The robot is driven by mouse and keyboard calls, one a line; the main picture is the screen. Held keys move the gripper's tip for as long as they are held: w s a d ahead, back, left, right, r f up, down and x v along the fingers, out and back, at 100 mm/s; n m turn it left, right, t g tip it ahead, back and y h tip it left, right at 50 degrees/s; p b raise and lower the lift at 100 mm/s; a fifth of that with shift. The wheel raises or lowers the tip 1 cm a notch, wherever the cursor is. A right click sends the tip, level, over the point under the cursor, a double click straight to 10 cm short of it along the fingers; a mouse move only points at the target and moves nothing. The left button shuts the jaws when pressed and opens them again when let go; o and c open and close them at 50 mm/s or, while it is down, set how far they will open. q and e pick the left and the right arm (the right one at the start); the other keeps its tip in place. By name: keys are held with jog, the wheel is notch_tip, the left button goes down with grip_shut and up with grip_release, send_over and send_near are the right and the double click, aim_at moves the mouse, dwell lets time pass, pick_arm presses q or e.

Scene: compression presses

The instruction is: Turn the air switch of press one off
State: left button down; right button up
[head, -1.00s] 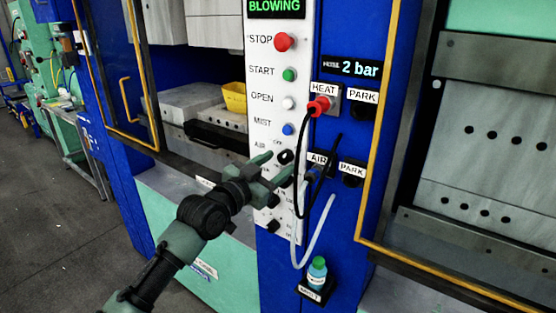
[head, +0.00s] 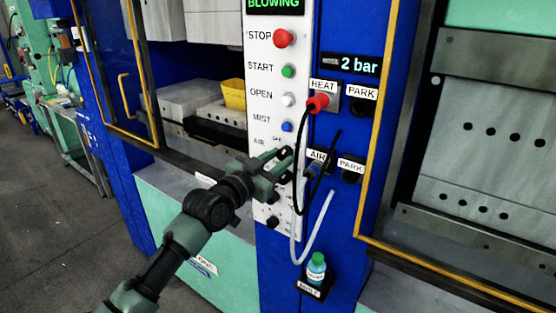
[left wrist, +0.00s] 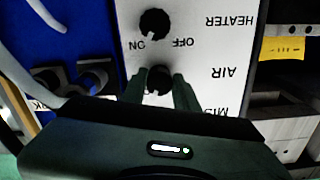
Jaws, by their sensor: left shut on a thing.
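The press's white control panel (head: 260,82) stands in the middle of the head view, with its AIR label beside my left gripper (head: 284,158). In the left wrist view the panel shows upside down, and the air switch (left wrist: 159,79) is a round black knob beside the AIR label. My left gripper (left wrist: 158,92) is shut on this knob, one finger on each side. The fingers hide part of the knob, and I cannot tell which way it points. In the head view the gripper covers the knob. My right gripper is not in view.
The panel display (head: 275,4) reads BLOWING; another reads 2 bar (head: 352,65). The black heater knob (left wrist: 154,23) sits beside the air switch. A red HEAT plug (head: 318,102), hanging cables and a MIST bottle (head: 316,268) are close to the right.

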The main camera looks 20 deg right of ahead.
pick_arm(q)
jog(key=shift+n, duration=1.3)
jog(key=n, duration=0.2)
jog(key=shift+s+d+n, duration=0.1)
jog(key=shift+n, duration=0.2)
jog(key=n+p, duration=0.1)
jog(key=n, duration=0.2)
jog(key=shift+n+p, duration=0.4)
jog(key=shift+n, duration=1.3)
jog(key=c, duration=1.1)
grip_release()
jog(key=shift+o, duration=0.2)
